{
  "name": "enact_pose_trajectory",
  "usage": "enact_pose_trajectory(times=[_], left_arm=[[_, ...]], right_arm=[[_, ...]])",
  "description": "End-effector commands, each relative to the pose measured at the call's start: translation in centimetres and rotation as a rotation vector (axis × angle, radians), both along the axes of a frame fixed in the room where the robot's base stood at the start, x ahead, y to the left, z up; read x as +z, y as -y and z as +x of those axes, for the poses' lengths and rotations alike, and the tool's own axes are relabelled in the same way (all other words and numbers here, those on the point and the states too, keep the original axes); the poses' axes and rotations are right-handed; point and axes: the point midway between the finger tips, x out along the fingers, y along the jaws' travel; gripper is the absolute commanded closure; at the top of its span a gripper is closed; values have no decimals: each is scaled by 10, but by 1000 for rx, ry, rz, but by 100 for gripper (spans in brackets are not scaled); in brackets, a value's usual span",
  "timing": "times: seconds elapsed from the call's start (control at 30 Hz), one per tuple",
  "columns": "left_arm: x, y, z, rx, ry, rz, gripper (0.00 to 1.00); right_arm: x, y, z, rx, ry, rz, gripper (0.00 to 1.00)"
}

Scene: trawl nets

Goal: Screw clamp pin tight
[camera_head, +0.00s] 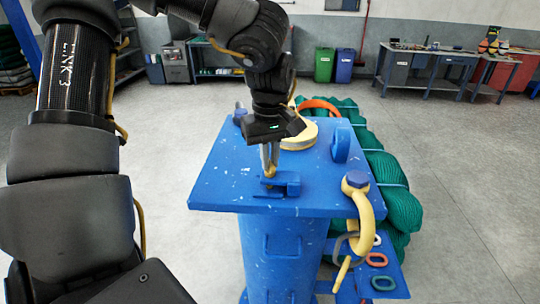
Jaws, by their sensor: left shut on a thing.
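A small blue clamp (284,184) sits on the blue tabletop of a blue pedestal (225,180), near its front edge. A short tan pin (270,171) stands at the clamp's left end. My left gripper (269,158) points straight down above the clamp. Its fingers are shut on the upper part of the pin, and the fingertips hide most of it. How far the pin is turned in cannot be seen. My right gripper is not in view.
A yellow shackle (362,212) hangs over the tabletop's right corner. A blue lug (340,145) and a yellow round part (299,134) stand behind the clamp. Green netting (395,195) is heaped to the right. Coloured links (382,283) lie on a low shelf.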

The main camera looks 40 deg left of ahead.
Motion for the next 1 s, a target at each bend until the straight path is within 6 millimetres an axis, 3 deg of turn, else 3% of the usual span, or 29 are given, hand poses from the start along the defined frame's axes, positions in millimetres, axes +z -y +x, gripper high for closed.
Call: enact_pose_trajectory(times=[0.5,1.0], left_arm=[[3,0,3,-363,10,2,100],[3,0,3,-453,11,3,100]], right_arm=[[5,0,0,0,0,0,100],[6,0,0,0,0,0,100]])
